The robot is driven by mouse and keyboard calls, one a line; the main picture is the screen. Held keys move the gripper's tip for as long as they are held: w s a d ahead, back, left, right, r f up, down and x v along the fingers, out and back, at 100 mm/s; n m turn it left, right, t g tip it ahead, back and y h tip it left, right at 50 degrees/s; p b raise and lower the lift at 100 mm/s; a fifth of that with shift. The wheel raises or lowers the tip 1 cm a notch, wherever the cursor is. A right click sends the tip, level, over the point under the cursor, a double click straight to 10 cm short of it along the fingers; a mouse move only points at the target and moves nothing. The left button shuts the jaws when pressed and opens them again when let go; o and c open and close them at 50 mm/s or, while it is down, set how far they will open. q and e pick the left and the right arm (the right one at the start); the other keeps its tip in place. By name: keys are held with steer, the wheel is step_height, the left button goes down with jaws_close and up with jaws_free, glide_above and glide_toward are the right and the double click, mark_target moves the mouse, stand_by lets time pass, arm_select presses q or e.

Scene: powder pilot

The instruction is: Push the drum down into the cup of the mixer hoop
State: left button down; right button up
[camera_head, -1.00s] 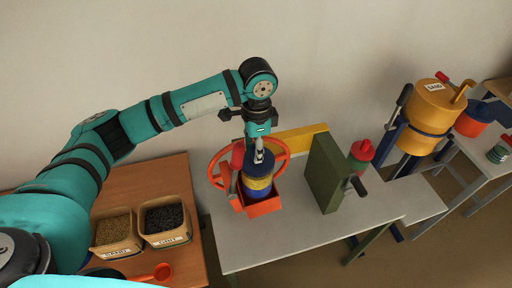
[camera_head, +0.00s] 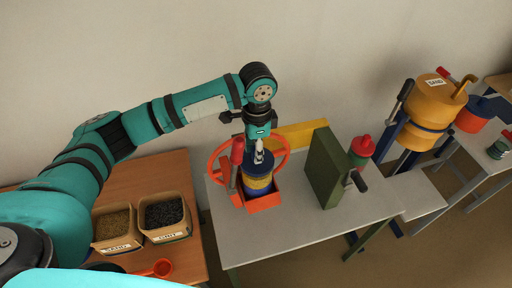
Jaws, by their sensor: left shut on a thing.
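The drum (camera_head: 259,184), with a dark blue top and a yellow band, stands upright in the orange-red cup (camera_head: 265,203) of the mixer hoop. The round hoop (camera_head: 214,163) rises behind and beside it. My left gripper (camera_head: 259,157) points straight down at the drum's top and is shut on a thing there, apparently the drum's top. The exact contact is too small to tell. How deep the drum sits is partly hidden by the cup walls. My right gripper is not in view.
A red-knobbed lever (camera_head: 236,163) stands beside the hoop. A yellow bar (camera_head: 302,135) lies behind. Two bins, of sand (camera_head: 116,230) and grit (camera_head: 165,219), sit on the wooden table. The grey table's front is clear.

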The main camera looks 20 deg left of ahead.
arm_select(q)
steer(key=shift+f, duration=0.9)
steer(key=c, duration=0.9)
jaws_free()
step_height(320, 180, up, 12)
steer(key=shift+w, duration=0.15)
steer(key=shift+d, duration=0.1)
